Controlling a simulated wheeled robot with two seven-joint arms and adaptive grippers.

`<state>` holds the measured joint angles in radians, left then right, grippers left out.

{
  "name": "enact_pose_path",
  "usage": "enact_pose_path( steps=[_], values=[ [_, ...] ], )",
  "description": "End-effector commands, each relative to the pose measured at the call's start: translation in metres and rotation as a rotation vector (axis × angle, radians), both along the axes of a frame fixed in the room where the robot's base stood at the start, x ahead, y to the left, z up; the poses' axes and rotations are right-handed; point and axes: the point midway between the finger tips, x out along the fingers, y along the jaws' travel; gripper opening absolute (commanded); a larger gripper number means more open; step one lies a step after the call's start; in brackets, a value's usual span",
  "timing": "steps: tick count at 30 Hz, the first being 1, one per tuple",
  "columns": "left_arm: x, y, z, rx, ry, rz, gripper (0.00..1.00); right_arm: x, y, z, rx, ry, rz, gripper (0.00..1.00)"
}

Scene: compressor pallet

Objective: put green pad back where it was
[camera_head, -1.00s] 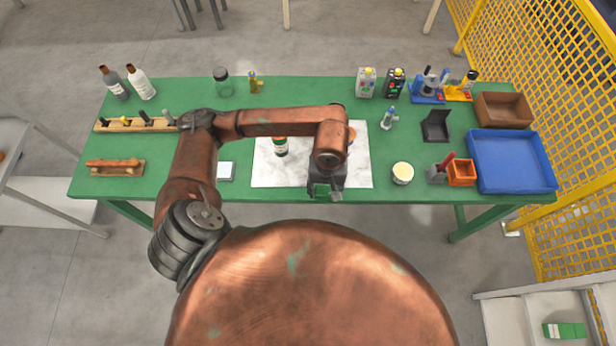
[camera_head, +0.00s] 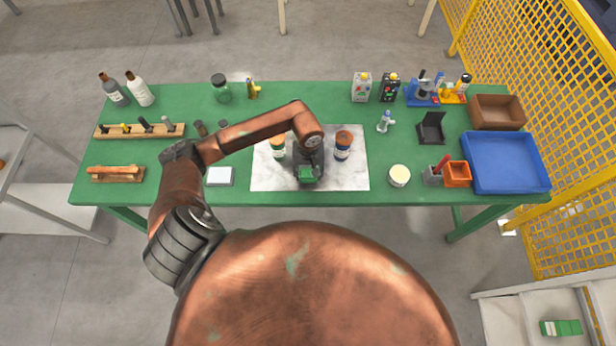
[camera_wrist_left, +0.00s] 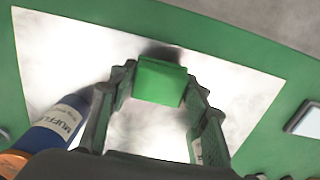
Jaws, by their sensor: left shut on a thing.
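The green pad (camera_wrist_left: 160,82) is a small green block between the fingertips of my left gripper (camera_wrist_left: 158,88) in the left wrist view. The gripper is shut on it. In the head view the pad (camera_head: 308,174) shows at the tip of the left gripper (camera_head: 308,168), over the front middle of the white marble mat (camera_head: 262,178). A shadow lies beside the pad on the mat; I cannot tell whether the pad touches the mat. My right gripper is out of view.

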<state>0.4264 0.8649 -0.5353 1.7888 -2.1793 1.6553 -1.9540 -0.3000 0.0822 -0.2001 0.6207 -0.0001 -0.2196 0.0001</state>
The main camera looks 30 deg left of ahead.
Motion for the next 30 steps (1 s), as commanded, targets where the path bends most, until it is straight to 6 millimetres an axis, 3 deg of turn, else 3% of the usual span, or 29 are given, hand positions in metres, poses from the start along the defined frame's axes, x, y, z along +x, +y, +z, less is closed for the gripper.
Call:
enact_pose_path(
  steps=[7,20,21,27,30],
  values=[
    [0.001,0.002,-0.031,-0.001,0.002,0.002,0.18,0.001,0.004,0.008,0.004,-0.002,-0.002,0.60],
    [0.002,0.003,-0.038,0.002,0.000,0.000,0.18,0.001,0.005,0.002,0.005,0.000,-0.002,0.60],
    [0.001,0.003,-0.037,0.002,0.001,0.000,0.46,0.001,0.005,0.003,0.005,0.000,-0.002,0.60],
    [0.001,0.003,-0.037,0.001,0.001,0.000,0.60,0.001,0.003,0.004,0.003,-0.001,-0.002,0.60],
    [0.002,0.002,-0.037,0.001,0.001,0.000,0.62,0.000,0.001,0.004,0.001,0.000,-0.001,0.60]
  ],
)
